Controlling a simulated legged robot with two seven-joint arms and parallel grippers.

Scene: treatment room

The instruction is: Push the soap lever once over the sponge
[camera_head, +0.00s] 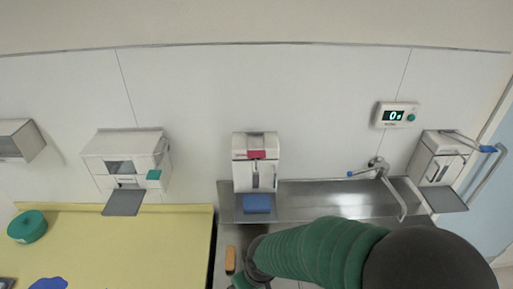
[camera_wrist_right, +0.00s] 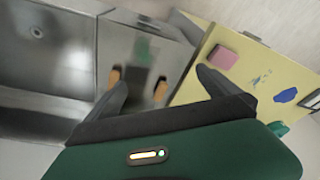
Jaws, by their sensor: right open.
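A white soap dispenser (camera_head: 254,158) with a red front piece (camera_head: 257,154) hangs on the wall at the centre. A blue sponge-like block (camera_head: 257,203) rests on the tray below it. Another white dispenser (camera_head: 440,158) at the right has a long blue-tipped lever (camera_head: 487,149). My right arm crosses the lower right of the head view, below the dispensers; its fingertips are cut off there. In the right wrist view my right gripper (camera_wrist_right: 162,78) is open, its fingers apart with nothing held between them. My left gripper is not seen.
A steel sink counter (camera_head: 325,197) with a tap (camera_head: 380,167) runs between the dispensers. A third dispenser (camera_head: 127,157) is above the yellow table (camera_head: 170,235). A pink block (camera_wrist_right: 222,57) lies on that table. A wall display (camera_head: 396,115) shows 0.

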